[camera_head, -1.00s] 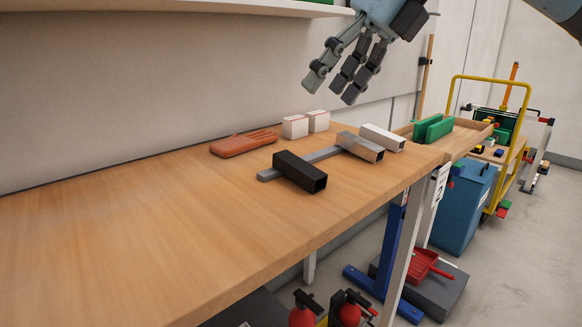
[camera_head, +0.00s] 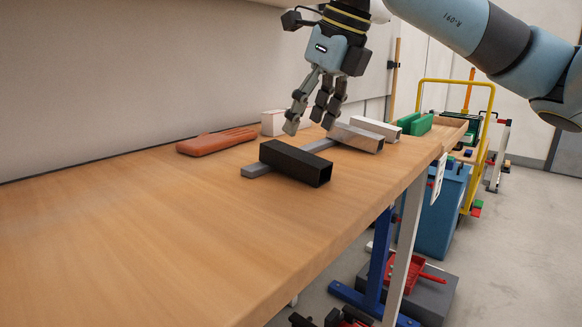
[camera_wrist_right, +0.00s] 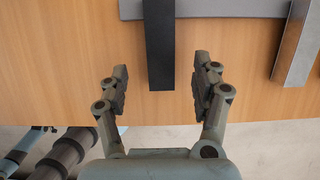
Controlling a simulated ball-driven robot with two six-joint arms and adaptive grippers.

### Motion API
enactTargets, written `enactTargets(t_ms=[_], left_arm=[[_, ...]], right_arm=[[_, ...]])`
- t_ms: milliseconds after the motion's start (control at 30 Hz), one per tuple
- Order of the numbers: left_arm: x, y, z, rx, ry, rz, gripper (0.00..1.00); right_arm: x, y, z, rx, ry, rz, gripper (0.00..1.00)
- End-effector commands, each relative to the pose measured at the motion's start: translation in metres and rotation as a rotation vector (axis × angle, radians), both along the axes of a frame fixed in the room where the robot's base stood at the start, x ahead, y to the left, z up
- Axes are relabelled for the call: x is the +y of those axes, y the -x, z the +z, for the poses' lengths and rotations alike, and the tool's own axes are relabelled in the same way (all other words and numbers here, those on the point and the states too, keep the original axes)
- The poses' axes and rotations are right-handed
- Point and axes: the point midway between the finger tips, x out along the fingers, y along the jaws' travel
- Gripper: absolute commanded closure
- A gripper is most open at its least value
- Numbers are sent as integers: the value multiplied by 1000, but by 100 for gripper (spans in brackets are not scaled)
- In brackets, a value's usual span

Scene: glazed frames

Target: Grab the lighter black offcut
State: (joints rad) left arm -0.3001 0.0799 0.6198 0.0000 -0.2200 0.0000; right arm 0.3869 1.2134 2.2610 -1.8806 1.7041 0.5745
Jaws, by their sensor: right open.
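The black offcut (camera_head: 294,163) is a square hollow tube with an open end facing front right. It lies on the wooden bench across a flat grey bar (camera_head: 256,171). It also shows in the right wrist view (camera_wrist_right: 159,45), running between the lines of my fingers. My right gripper (camera_head: 309,122) is open and empty, above and behind the black tube in the head view. In the right wrist view its fingers (camera_wrist_right: 161,78) are spread to either side of the tube's near end; contact cannot be told. My left gripper is not in view.
A silver tube (camera_head: 355,138) and a white tube (camera_head: 375,129) lie to the right. Green blocks (camera_head: 414,124) stand farther right. The bench's left part (camera_head: 120,220) is clear.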

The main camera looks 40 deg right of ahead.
Motion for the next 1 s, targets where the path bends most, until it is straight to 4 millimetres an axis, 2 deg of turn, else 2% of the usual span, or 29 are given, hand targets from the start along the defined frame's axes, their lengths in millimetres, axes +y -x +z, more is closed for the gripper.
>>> enactTargets(t_ms=[100,300,600,867,1000], left_arm=[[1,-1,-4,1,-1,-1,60],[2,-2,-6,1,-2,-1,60],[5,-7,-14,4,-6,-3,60],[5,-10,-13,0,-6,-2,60],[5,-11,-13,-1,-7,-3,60]], right_arm=[[1,-7,-17,0,-4,2,35],[1,-13,-30,0,-2,1,35],[2,-32,-69,2,-3,1,35],[2,-33,-70,0,1,1,35],[2,-33,-70,0,1,1,50]])
